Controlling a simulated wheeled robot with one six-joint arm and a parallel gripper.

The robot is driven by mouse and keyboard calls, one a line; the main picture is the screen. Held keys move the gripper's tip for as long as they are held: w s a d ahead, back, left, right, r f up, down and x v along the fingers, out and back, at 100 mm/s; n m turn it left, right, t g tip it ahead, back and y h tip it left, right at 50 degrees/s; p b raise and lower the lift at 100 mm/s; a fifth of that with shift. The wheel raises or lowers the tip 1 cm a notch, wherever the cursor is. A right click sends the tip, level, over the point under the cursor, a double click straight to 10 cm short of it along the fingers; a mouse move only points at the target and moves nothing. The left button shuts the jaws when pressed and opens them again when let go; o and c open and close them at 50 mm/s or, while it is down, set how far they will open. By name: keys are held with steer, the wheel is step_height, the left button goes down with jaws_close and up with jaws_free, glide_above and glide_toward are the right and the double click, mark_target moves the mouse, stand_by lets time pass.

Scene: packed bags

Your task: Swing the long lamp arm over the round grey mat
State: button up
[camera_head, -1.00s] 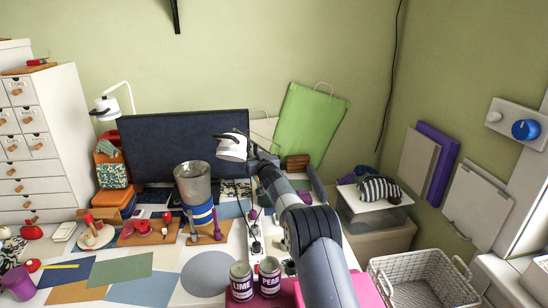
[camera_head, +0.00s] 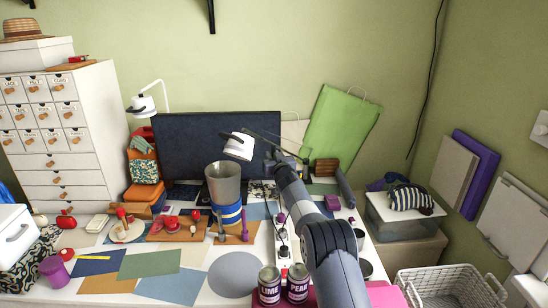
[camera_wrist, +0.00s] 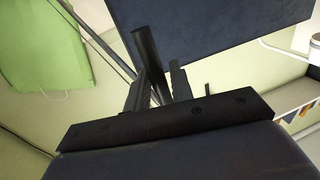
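The long lamp arm (camera_head: 283,133) is thin and dark and ends at the left in a white lamp head (camera_head: 238,147), in front of the monitor. My gripper (camera_head: 276,157) is at the lamp arm, just right of the head. In the wrist view, its two dark fingers (camera_wrist: 158,88) stand either side of a black upright cylinder (camera_wrist: 148,55), seemingly a grip on the lamp, and look closed on it. A thin rod (camera_wrist: 97,40) runs beside it. The round grey mat (camera_head: 234,275) lies flat on the table front; the head appears above and behind it.
A metal cup on a blue stack (camera_head: 223,185) stands below the lamp head. The LIME tin (camera_head: 269,285) and PEAR tin (camera_head: 297,284) stand right of the mat. A second white lamp (camera_head: 143,102) stands left of the monitor (camera_head: 205,150). A wire basket (camera_head: 450,286) is at right.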

steer(key=shift+o, duration=0.9)
steer(key=b+v, duration=0.6)
steer(key=v, duration=0.5)
steer(key=shift+b, duration=0.4)
steer(key=shift+w, duration=0.15)
steer(key=p+x, duration=0.6)
steer(key=x, duration=0.4)
steer(key=shift+w+p, duration=0.15)
steer(key=shift+p, duration=0.15)
steer(key=shift+w+a, duration=0.1)
steer(key=shift+w, duration=0.05)
steer(key=shift+f, duration=0.1)
